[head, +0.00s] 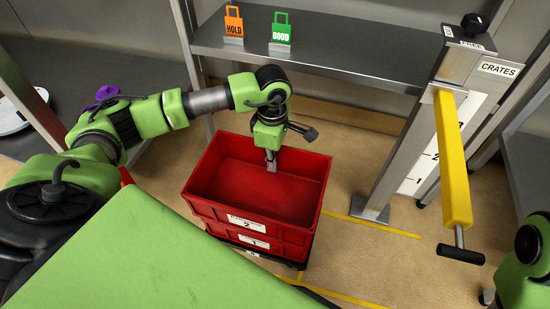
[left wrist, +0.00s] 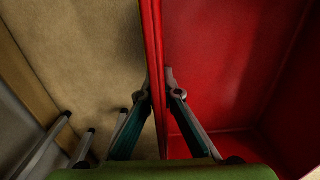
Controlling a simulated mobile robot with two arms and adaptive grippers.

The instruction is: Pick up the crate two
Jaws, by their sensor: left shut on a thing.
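Crate two, an open red crate (head: 211,210) with a "2" label, sits on top of crate one (head: 285,249), which carries a "1" label. Crate two looks empty. My left gripper (head: 271,160) reaches down at the back wall of crate two. In the left wrist view the fingers of my left gripper (left wrist: 160,92) straddle the red wall of crate two (left wrist: 153,45), one finger outside and one inside, shut on it. Part of a green arm of mine shows at the right edge of the head view, but my right gripper is out of view.
A grey shelf (head: 345,50) behind the crates holds an orange HOLD tag (head: 234,22) and a green GOOD tag (head: 281,28). A metal post with a "CRATES" sign (head: 497,69) and a yellow bar (head: 452,160) stands right. Floor between crates and post is clear.

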